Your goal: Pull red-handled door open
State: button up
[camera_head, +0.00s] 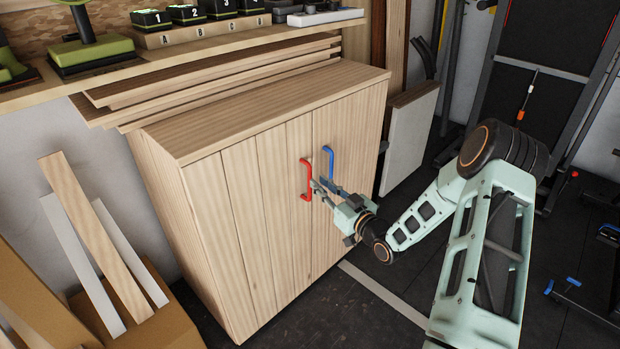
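A wooden cabinet (235,122) with two doors stands in the middle of the view. The left door (262,222) has a red handle (305,180) near its right edge. The right door (350,130) has a blue handle (328,160) beside it. Both doors look shut. My gripper (318,187) points left at the cabinet, with its fingertips at the red handle and just below the blue one. The fingers look parted, but I cannot tell whether the red handle is between them or whether they touch it.
A shelf (250,28) with labelled blocks lies above the cabinet, over stacked boards (215,80). Planks (90,240) lean in a cardboard box (160,325) at left. A pale panel (408,140) stands right of the cabinet. Dark floor (300,320) in front is clear.

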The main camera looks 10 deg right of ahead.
aim_at(309, 174)
jog(key=b+x, duration=0.1)
jog(key=x, duration=0.5)
jog(key=shift+w, duration=0.2)
grip_shut()
